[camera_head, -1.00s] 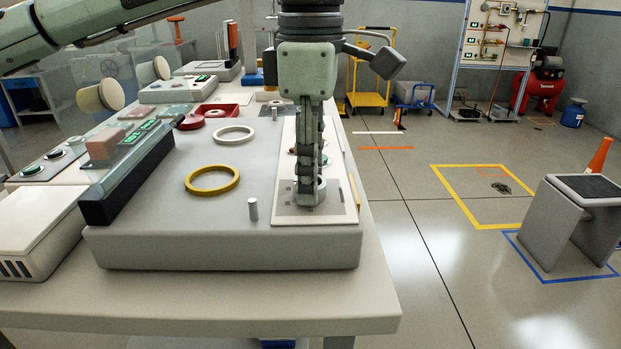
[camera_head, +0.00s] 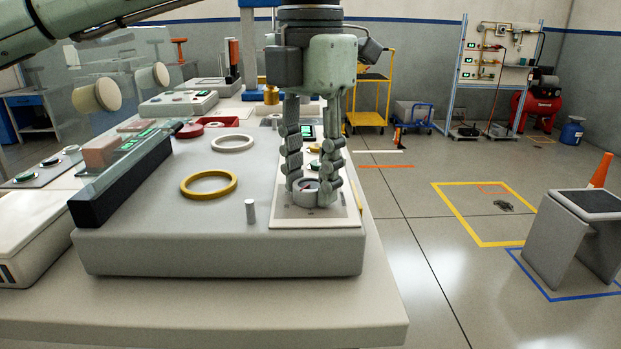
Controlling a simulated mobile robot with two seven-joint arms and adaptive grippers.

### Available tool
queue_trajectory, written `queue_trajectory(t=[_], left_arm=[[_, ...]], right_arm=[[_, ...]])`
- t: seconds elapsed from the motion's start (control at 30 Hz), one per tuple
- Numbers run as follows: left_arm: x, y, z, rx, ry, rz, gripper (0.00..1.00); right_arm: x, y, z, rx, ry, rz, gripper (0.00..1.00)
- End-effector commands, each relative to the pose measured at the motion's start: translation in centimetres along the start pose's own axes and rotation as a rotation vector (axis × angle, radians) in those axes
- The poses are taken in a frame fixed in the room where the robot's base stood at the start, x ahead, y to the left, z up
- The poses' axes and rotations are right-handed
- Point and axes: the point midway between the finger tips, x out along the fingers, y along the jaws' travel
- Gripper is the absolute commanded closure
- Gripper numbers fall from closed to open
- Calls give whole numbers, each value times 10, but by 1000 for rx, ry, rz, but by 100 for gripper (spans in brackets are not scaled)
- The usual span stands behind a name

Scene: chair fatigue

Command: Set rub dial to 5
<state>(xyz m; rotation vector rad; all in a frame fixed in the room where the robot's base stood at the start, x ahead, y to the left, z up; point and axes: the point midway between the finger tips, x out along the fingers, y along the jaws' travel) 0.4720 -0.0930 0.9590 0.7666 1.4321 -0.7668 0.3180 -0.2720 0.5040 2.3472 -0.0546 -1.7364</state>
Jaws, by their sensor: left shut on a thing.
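The rub dial (camera_head: 308,196) is a small grey round knob on the white panel (camera_head: 285,216) at the right end of the grey machine top. My left gripper (camera_head: 309,190) points straight down over the panel, with one finger on each side of the dial. The fingers are shut on the dial. The dial's marks and setting are too small to read, and the fingers partly hide it. A small green display (camera_head: 307,131) shows behind the fingers. My right gripper is not in view.
A yellow ring (camera_head: 209,196), a white ring (camera_head: 233,149) and a short metal peg (camera_head: 250,212) are on the machine top left of the panel. A long black bar (camera_head: 120,183) edges its left side. The floor to the right is open before a grey stool (camera_head: 574,245).

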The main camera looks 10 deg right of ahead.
Motion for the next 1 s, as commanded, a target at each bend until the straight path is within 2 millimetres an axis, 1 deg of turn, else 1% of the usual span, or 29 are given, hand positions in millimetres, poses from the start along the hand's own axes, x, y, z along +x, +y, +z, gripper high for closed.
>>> queue_trajectory(t=[0.3, 0.57, 0.73, 1.0], left_arm=[[0, 1, 0, -290, -2, 2, 94], [0, 1, 0, -472, -3, 1, 94], [-1, 1, 0, -546, -3, 1, 94], [-1, 1, 0, -599, -3, 0, 94]], right_arm=[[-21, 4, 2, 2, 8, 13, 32], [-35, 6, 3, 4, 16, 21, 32], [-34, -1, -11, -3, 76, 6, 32], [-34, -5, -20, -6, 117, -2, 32]])
